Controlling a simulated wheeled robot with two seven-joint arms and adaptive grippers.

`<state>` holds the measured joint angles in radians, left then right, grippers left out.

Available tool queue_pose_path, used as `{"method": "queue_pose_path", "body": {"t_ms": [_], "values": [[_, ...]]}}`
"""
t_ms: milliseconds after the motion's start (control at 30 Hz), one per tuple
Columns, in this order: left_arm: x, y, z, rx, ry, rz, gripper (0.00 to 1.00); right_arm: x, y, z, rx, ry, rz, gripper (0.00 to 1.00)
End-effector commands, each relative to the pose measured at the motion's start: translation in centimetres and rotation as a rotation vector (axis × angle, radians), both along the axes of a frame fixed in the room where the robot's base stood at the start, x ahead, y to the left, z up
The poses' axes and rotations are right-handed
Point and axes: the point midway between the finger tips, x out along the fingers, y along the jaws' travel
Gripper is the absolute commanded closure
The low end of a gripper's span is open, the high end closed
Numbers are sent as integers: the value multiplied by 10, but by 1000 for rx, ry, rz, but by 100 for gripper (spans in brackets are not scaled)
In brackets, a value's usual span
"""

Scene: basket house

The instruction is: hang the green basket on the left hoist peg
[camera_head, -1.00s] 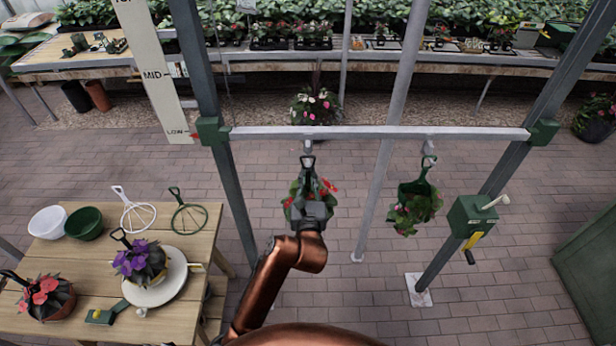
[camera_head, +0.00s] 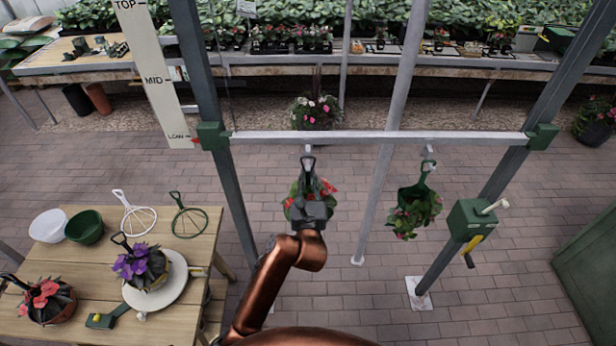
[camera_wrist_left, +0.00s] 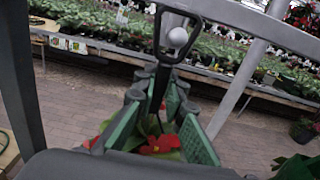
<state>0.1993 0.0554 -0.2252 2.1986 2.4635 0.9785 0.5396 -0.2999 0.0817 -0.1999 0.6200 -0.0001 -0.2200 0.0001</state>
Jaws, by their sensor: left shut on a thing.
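My left gripper (camera_head: 309,196) is shut on the dark handle (camera_head: 308,162) of a hanging basket with red flowers (camera_head: 327,186), just below the left peg (camera_head: 308,149). My gripper hides the basket's body, so its colour cannot be told. In the left wrist view, the green-padded fingers (camera_wrist_left: 160,100) stand either side of the handle's stem. The black handle loop (camera_wrist_left: 157,32) frames the white ball-ended peg (camera_wrist_left: 177,38); whether the loop's weight rests on it cannot be told. A green basket (camera_head: 413,193) with flowers hangs on the right peg (camera_head: 429,164). My right gripper is out of view.
The pegs hang from a grey crossbar (camera_head: 370,136) between posts. A green winch box (camera_head: 474,218) sits on the right post. A wooden table (camera_head: 75,254) with bowls, hoops and potted flowers stands left. Brick floor lies open beneath the bar.

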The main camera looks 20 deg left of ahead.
Motion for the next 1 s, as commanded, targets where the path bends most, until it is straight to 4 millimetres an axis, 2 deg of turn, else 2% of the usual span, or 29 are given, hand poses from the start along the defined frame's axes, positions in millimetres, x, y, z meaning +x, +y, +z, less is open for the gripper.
{"method": "queue_pose_path", "body": {"t_ms": [33, 467, 1000], "values": [[0, 0, 5, 1, -9, -2, 100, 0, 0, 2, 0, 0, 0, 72], [1, 0, 3, 1, -9, -1, 100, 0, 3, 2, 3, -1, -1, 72], [2, 0, -11, 1, -8, -2, 100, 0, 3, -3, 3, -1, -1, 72]]}}
